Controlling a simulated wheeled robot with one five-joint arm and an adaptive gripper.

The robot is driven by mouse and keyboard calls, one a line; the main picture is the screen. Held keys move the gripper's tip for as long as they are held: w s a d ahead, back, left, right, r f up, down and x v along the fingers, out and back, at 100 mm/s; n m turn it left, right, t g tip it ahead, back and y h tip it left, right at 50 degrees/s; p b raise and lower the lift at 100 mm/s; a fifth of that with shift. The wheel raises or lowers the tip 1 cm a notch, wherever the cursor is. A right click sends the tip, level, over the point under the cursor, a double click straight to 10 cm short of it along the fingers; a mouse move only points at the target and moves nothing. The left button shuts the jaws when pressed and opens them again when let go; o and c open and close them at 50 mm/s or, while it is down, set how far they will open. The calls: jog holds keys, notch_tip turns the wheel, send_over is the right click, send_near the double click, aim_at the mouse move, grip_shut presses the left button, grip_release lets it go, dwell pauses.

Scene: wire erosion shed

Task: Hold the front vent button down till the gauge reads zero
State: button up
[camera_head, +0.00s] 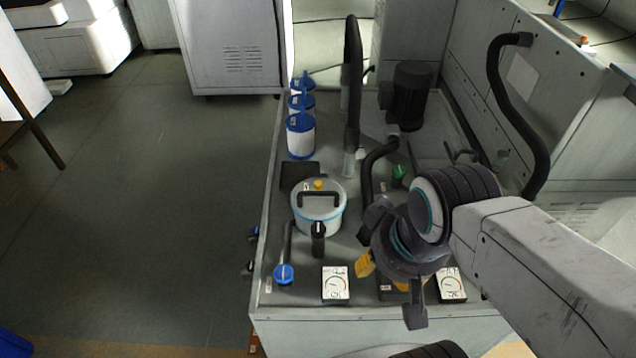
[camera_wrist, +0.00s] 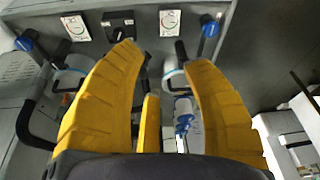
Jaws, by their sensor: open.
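My gripper (camera_head: 388,278) hangs over the front right of the bench, partly hidden by its own wrist in the head view. Its yellow fingers are spread and empty in the wrist view (camera_wrist: 164,56). A lidded pot (camera_head: 320,220) with a black handle and a small yellow button (camera_head: 318,184) on its lid stands left of my gripper. I cannot tell whether this is the front vent button. A left gauge (camera_head: 336,284) and a right gauge (camera_head: 451,285) lie at the bench's front edge; their readings are too small to tell. They also show in the wrist view (camera_wrist: 170,22).
A black switch box (camera_wrist: 119,26) sits between the gauges. A blue-ended lever (camera_head: 284,273) stands at the front left. Blue-and-white canisters (camera_head: 301,137), a black motor (camera_head: 409,92) and upright hoses (camera_head: 353,85) are farther back. A second pot (camera_wrist: 70,80) shows in the wrist view. Left floor is clear.

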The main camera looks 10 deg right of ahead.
grip_shut()
dwell(1.4)
